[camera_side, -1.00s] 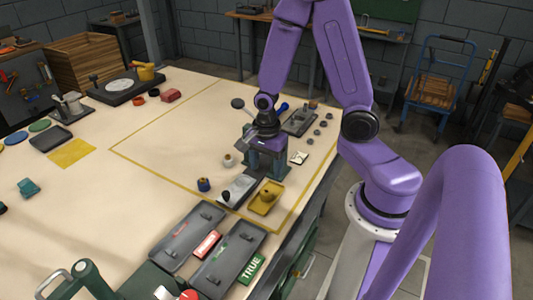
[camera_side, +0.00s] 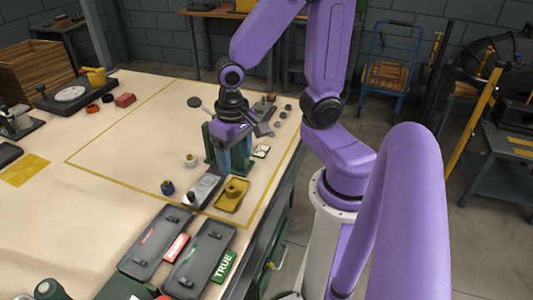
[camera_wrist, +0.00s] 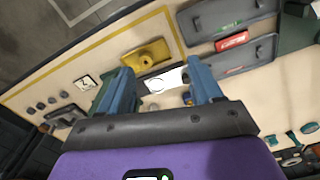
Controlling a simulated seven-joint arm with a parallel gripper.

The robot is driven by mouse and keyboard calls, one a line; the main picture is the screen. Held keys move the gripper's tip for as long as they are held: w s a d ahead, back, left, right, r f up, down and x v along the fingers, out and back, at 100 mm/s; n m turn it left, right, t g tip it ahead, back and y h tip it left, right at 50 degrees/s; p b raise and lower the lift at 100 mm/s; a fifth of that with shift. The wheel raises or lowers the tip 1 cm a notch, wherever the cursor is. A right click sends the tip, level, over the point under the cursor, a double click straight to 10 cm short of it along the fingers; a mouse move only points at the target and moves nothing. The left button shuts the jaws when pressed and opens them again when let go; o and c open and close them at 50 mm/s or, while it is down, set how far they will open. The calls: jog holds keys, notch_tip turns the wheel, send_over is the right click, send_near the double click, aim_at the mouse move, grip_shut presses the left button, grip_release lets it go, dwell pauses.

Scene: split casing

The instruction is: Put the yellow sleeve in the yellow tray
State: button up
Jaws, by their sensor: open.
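The yellow tray (camera_side: 225,207) lies near the table's right edge, and it also shows in the wrist view (camera_wrist: 160,45). A short round yellow piece, which looks like the yellow sleeve (camera_side: 234,187), sits in this tray. In the wrist view the sleeve (camera_wrist: 143,61) shows a dark hole in its top. My gripper (camera_side: 232,165) is behind the tray in the side view, above the table beside a dark green fixture (camera_side: 210,145). In the wrist view my gripper (camera_wrist: 163,80) has its two blue fingers wide apart, with nothing held between them. The tray is apart from the fingers.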

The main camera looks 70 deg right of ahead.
jog(key=s+a+r+n, duration=0.2)
jog(key=s+r+n, duration=0.2)
jog(key=s+n, duration=0.5)
jog(key=shift+a+r+n, duration=0.2)
jog(key=shift+r+n, duration=0.15)
jog(key=shift+n, duration=2.85)
